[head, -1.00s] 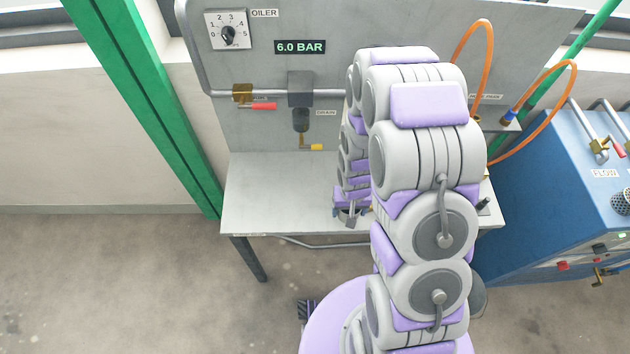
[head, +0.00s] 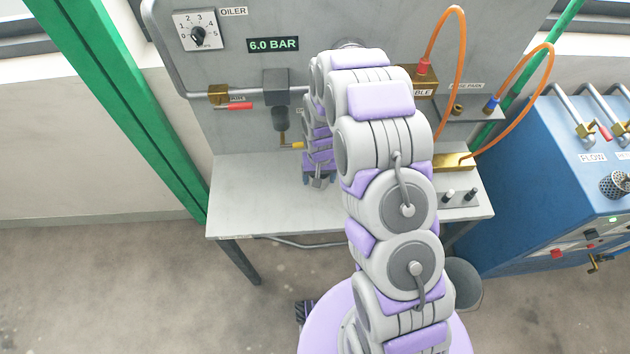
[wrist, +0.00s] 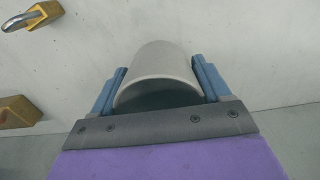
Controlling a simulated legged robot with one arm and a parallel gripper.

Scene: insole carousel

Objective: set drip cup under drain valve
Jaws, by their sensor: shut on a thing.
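A grey cup (wrist: 158,68) sits between the two blue fingers of my gripper (wrist: 157,88) in the wrist view; its rim and dark inside face the camera. My gripper also shows in the head view (head: 319,179), low over the bench near the back panel; the cup cannot be made out there. The drain valve (head: 285,141), with a yellow handle, hangs below a dark filter bowl (head: 280,118) on the panel. My gripper is to the right of the valve and lower in the picture. Whether the cup touches the bench cannot be told.
The grey bench (head: 255,190) is clear at its left. Black-and-white fittings (head: 459,197) stand at its right. A red-handled valve (head: 225,98) sits on the pipe. Orange hoses (head: 462,60) loop at the right. A blue cabinet (head: 540,190) stands right of the bench, a grey bin (head: 466,282) below.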

